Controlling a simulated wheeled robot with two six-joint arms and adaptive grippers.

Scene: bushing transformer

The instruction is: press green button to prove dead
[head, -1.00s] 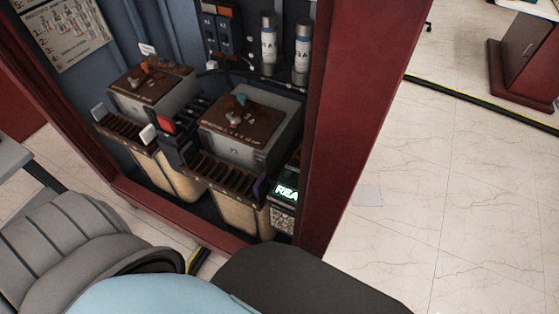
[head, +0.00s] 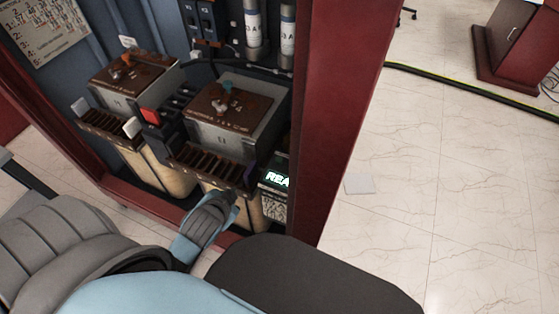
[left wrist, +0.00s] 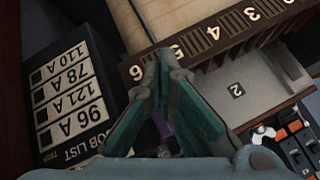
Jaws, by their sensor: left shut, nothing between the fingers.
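My left gripper (head: 213,214) reaches up at the cabinet's lower front in the head view, left of a small display (head: 277,179) with bright letters "REA", cut off by the red frame. In the left wrist view its teal fingers (left wrist: 164,62) are shut and empty, pointing toward a dark strip with numbered slots (left wrist: 210,38). A black panel (left wrist: 68,103) headed "JOB LIST" stands to their left, listing several ampere values. A purple part (left wrist: 161,124) shows between the fingers. No green button can be made out. My right gripper is not in view.
Two grey transformer blocks with brown tops (head: 232,106) (head: 133,80) stand in the red-framed cabinet (head: 345,75). A red switch (head: 150,116) sits between them. White cylinders (head: 254,28) stand at the back. The tiled floor at right is mostly clear, with a cable (head: 470,90) across it.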

